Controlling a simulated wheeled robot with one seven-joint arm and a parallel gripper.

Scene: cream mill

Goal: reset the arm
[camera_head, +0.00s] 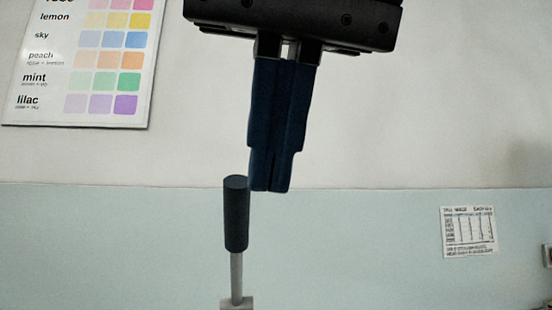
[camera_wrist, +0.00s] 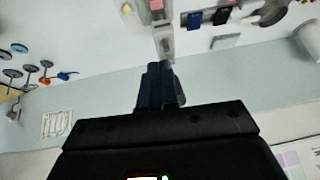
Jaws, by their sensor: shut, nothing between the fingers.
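My gripper (camera_head: 270,188) hangs down from the top of the head view with its two dark blue fingers pressed together. It is shut and holds nothing. In the wrist view the shut fingers (camera_wrist: 160,70) point toward a work surface. A dark upright handle (camera_head: 236,212) on a thin metal rod stands just left of and below the fingertips in the head view. I cannot tell how far apart they are in depth.
A colour chart (camera_head: 105,60) hangs on the wall at upper left. A small printed sheet (camera_head: 469,232) is on the wall at right. The wrist view shows round-topped items (camera_wrist: 18,48) at left, a dark blue item (camera_wrist: 194,20) at the top, and a white container (camera_wrist: 308,40) at right.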

